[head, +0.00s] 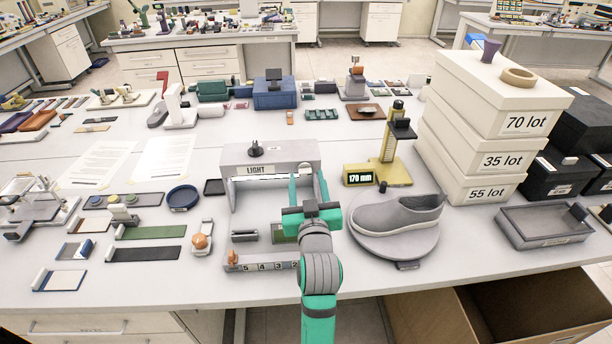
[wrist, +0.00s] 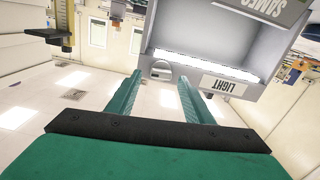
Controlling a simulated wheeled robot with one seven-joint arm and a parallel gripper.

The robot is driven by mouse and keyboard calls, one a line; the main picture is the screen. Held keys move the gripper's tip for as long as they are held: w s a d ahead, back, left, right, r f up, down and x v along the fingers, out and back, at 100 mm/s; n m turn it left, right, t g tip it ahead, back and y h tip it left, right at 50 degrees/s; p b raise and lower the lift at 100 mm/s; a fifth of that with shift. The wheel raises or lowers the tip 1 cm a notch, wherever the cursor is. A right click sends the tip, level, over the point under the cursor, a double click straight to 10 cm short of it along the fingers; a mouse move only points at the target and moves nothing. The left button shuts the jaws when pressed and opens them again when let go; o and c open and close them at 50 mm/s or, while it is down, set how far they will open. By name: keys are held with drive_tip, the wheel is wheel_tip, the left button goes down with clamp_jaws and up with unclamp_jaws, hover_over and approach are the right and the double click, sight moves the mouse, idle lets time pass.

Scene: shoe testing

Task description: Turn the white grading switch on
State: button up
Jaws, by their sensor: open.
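A grey box-shaped light booth (head: 240,157) labelled LIGHT stands mid-table. It also shows in the wrist view (wrist: 195,35), with a bright white strip (wrist: 205,66) under its top. A small rounded white fitting (wrist: 162,70) sits at the booth's edge near the LIGHT label. It looks like a switch, but I cannot tell its position. My gripper (head: 308,183) is in front of the booth's right part, fingers pointing at it. In the wrist view, my open, empty gripper (wrist: 157,82) has the fitting between and beyond its fingertips. I see no contact.
A grey shoe (head: 398,216) on a round stand is right of my gripper. A yellow gauge (head: 388,165) reading 170 mm stands behind it. A numbered strip (head: 262,264) lies left of my arm, near the front edge. Stacked white boxes (head: 480,150) stand at right.

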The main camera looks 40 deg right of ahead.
sight(305, 171)
drive_tip(key=shift+x, duration=1.25)
drive_tip(key=shift+c, duration=0.6)
drive_tip(key=c, duration=0.9)
drive_tip(key=shift+m, duration=0.6)
drive_tip(key=o, duration=1)
